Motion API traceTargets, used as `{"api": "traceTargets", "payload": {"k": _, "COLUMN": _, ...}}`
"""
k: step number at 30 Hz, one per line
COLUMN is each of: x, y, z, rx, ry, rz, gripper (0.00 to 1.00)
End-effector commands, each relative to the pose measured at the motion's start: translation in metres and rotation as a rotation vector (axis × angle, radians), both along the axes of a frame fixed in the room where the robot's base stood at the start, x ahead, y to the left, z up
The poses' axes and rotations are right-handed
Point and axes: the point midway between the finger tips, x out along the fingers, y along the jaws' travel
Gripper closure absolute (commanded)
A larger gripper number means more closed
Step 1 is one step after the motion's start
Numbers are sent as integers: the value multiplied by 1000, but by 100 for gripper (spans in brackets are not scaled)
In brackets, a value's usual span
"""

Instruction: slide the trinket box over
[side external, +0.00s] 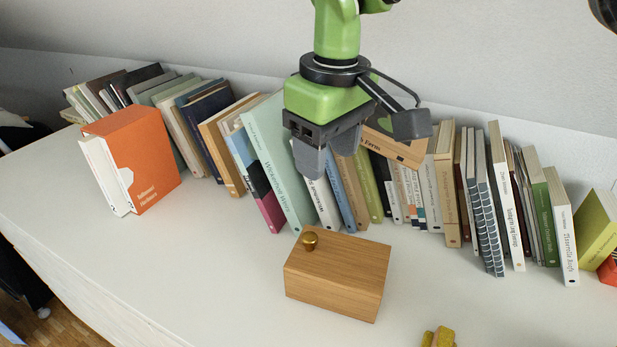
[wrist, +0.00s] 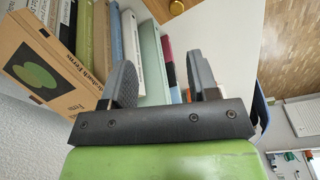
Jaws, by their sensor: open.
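The trinket box (side external: 335,275) is a light wooden block with a round brass knob (side external: 309,240) on its top, toward the left. It stands on the white surface in front of the row of books. My gripper (side external: 328,160) is above and behind the box in the side view, apart from it, with its grey fingers pointing down. The fingers are spread with nothing between them. In the wrist view my gripper (wrist: 163,82) shows both fingers apart, and part of the box (wrist: 160,10) is cut off at the top edge.
A long row of books (side external: 445,190) leans along the wall, close behind and beside my gripper. An orange slipcase (side external: 150,155) stands at the left. Small yellow pieces (side external: 438,337) lie at the bottom edge. The white surface (side external: 220,270) is clear left of the box.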

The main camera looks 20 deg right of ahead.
Motion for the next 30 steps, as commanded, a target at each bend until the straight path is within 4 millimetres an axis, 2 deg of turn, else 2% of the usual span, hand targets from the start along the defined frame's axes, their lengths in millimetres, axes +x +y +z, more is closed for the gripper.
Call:
{"api": "traceTargets", "payload": {"k": 1, "x": 1, "y": 7, "z": -12, "rx": -2, "ry": 24, "rz": 4, "gripper": 46}}
{"api": "traceTargets", "payload": {"k": 6, "x": 1, "y": 21, "z": -35, "rx": -4, "ry": 72, "rz": 11, "gripper": 46}}
{"api": "traceTargets", "payload": {"k": 22, "x": 0, "y": 24, "z": -43, "rx": -4, "ry": 86, "rz": 13, "gripper": 46}}
{"api": "traceTargets", "payload": {"k": 26, "x": 0, "y": 24, "z": -56, "rx": -6, "ry": 89, "rz": 13, "gripper": 46}}
{"api": "traceTargets", "payload": {"k": 30, "x": 0, "y": 24, "z": -80, "rx": -7, "ry": 90, "rz": 12, "gripper": 46}}
